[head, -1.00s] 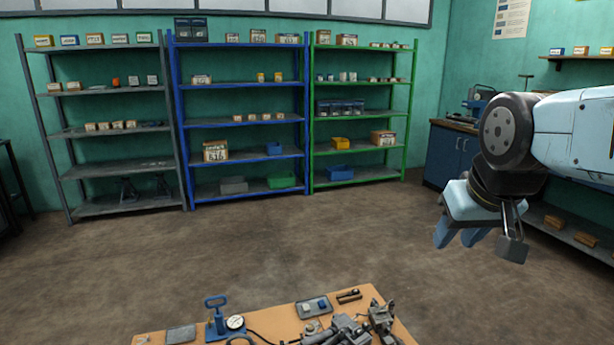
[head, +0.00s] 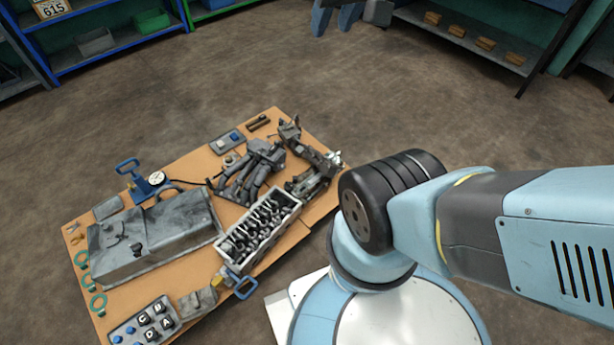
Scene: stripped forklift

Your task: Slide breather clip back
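A long grey cover (head: 165,232), worn and box-shaped, lies on the wooden bench top (head: 185,172) at the left of the head view. A small dark fitting (head: 136,249) sits on its upper face. I cannot make out a breather clip on it; it is too small to tell.
A cylinder head (head: 260,232) with an open top, a grey manifold (head: 254,170) and a blue hand pump (head: 140,178) with a gauge crowd the bench. A tray of lettered pieces (head: 145,322) and green rings (head: 90,282) lie at its near left.

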